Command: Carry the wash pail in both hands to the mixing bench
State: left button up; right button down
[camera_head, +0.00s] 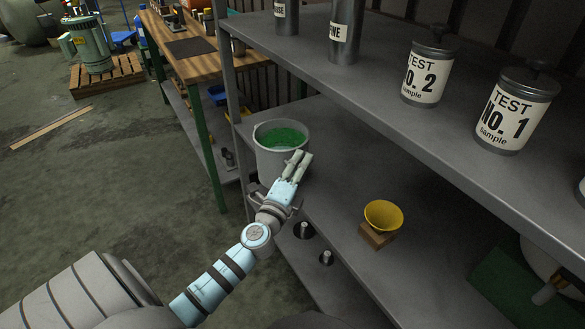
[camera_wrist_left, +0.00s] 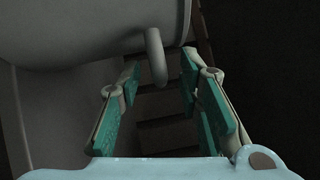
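The wash pail (camera_head: 268,160), a grey bucket with green contents, stands upright on the lower shelf of the grey metal rack, near its left end. My left gripper (camera_head: 299,166) is at the pail's near right side, in front of its wall. In the left wrist view the pail's grey body (camera_wrist_left: 80,35) fills the upper left. A curved grey lug or handle (camera_wrist_left: 157,60) hangs from it, between and beyond the tips of my open left gripper (camera_wrist_left: 160,75). The fingers look apart from it. My right gripper is not in view. A wooden-topped bench (camera_head: 186,65) with green legs stands behind.
The upper shelf (camera_head: 385,75) overhangs on the right and carries labelled sample jars (camera_head: 427,75). A yellow bowl (camera_head: 384,215) on a wooden block stands on the lower shelf. A rack post (camera_head: 228,85) rises left of the pail. The floor (camera_head: 110,180) at left is mostly clear.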

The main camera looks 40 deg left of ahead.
pick_arm(q)
jog(key=v, duration=1.1)
jog(key=shift+s, duration=0.2)
jog(key=shift+f, duration=0.1)
